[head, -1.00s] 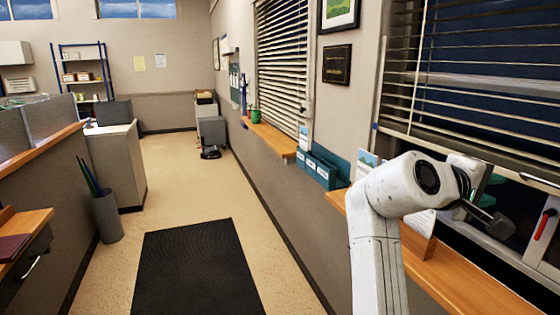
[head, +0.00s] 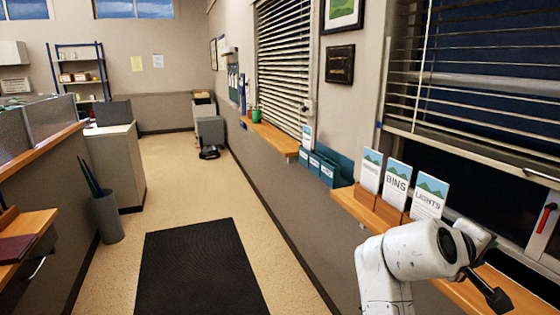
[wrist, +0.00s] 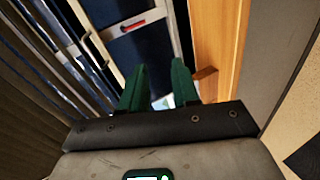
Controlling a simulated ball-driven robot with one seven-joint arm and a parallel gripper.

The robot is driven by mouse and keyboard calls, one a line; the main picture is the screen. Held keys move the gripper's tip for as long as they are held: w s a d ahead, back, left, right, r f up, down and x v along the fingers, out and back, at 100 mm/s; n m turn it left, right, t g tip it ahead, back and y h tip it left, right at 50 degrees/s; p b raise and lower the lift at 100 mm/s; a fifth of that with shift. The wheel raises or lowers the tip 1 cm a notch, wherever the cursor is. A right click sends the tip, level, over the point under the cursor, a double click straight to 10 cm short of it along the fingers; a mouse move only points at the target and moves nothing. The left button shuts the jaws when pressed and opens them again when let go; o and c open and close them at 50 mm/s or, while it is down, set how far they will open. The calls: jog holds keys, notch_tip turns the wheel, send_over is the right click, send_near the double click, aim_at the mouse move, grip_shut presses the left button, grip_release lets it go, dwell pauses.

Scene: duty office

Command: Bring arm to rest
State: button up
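My white arm shows in the head view at the lower right, low beside the wooden window ledge (head: 358,207). My gripper (head: 492,292) is at its end, over the near part of the ledge, and only partly visible there. In the wrist view, my gripper (wrist: 158,75) has two green fingers standing apart with nothing held between them. A small pale patch shows behind the fingers, too small to name.
Upright cards (head: 397,182) in wooden holders stand on the ledge behind my arm. A teal file holder (head: 323,166) is farther along. Blinds and the window are to the right. The floor with a black mat (head: 200,266) is clear at left.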

jog(key=s+f+m+y, duration=0.1)
jog(key=s+f+y, duration=0.1)
jog(key=s+f, duration=0.45)
jog(key=s+f+g+y, duration=0.1)
jog(key=s+f+y, duration=0.15)
jog(key=f, duration=0.65)
jog(key=s+f+m+y, duration=0.1)
jog(key=s+f, duration=0.4)
jog(key=f, duration=0.3)
jog(key=s+a+f+m+g+y, duration=0.1)
jog(key=s+a+f+y, duration=0.2)
jog(key=s, duration=0.7)
jog(key=s+a+f+m+g+y, duration=0.1)
jog(key=s+a+f+g+y, duration=0.1)
jog(key=s+a+f, duration=0.4)
jog(key=s+f+y, duration=0.1)
jog(key=s+f, duration=0.1)
jog(key=s, duration=0.2)
jog(key=shift+s+a+g+y, duration=0.25)
jog(key=shift+a+g+y, duration=0.05)
jog(key=shift+a+y, duration=0.05)
jog(key=shift+c, duration=0.2)
